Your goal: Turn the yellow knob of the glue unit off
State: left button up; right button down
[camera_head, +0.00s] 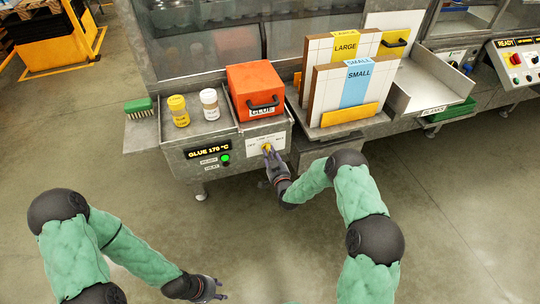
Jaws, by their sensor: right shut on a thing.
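The glue unit (182,167) is a grey metal box with a display reading "GLUE 170 °C" and a lit green lamp (225,158). Its yellow knob (267,147) sits on a white label plate at the right of the front face, partly hidden by my fingers. My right gripper (268,153) is at the knob and shut on it. The knob's pointing direction is too small to tell. My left gripper (219,288) is low in the picture over the floor, away from the unit, with its fingers apart and nothing between them.
Boards marked LARGE (346,46) and SMALL (358,74) stand at right. The floor in front is clear.

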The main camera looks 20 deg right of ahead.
jog(key=n+b, duration=0.2)
jog(key=n, duration=0.1)
jog(key=n+b, duration=0.2)
jog(key=n, duration=0.2)
jog(key=n+b, duration=0.2)
jog(key=n, duration=0.2)
jog(key=shift+r, duration=0.25)
jog(key=shift+a+r+n+b, duration=0.1)
jog(key=shift+n+b, duration=0.5)
jog(key=shift+n, duration=1.1)
jog(key=c, duration=1)
grip_release()
jog(key=shift+c, duration=0.2)
